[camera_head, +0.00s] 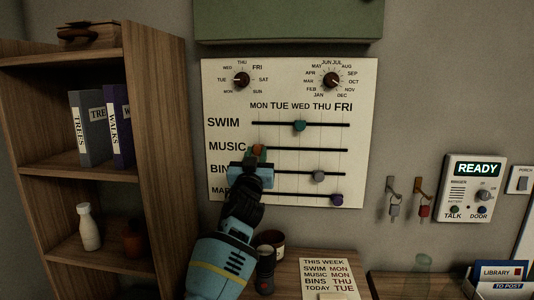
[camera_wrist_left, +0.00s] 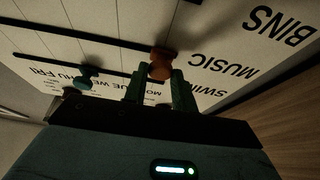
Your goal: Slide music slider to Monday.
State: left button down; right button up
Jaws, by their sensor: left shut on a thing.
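The white week board (camera_head: 222,78) hangs on the wall with day headings MON to FRI and rows SWIM, MUSIC, BINS and MAR. The orange music slider knob (camera_head: 257,149) is at the left end of the MUSIC track, roughly below MON. In the left wrist view the orange knob (camera_wrist_left: 161,64) sits close to the word MUSIC. My left gripper (camera_head: 254,156) is shut on this knob, with its fingers on either side and partly hiding it. My right gripper is not in view.
The teal swim knob (camera_head: 300,126), grey bins knob (camera_head: 318,176) and purple knob (camera_head: 337,199) sit on neighbouring tracks. A wooden shelf (camera_head: 158,120) stands left of the board. A THIS WEEK card (camera_head: 326,275), reading MUSIC MON, and a mug (camera_head: 270,243) are below.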

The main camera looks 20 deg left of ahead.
pick_arm(q)
jog(key=shift+a, duration=0.15)
jog(key=c, duration=1.5)
grip_release()
jog(key=o, duration=0.3)
jog(key=shift+a, duration=0.15)
jog(key=shift+o, duration=0.2)
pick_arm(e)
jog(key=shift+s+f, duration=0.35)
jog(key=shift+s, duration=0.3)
pick_arm(q)
jog(key=shift+s, duration=0.1)
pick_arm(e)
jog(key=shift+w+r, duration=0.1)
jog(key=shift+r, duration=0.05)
pick_arm(q)
jog(key=shift+s+d+f, duration=0.2)
jog(key=shift+s+d, duration=0.05)
jog(key=shift+s, duration=0.25)
jog(key=v, duration=0.6)
jog(key=shift+s, duration=0.25)
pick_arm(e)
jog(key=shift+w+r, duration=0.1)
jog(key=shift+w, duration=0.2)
pick_arm(q)
jog(key=shift+f, duration=0.1)
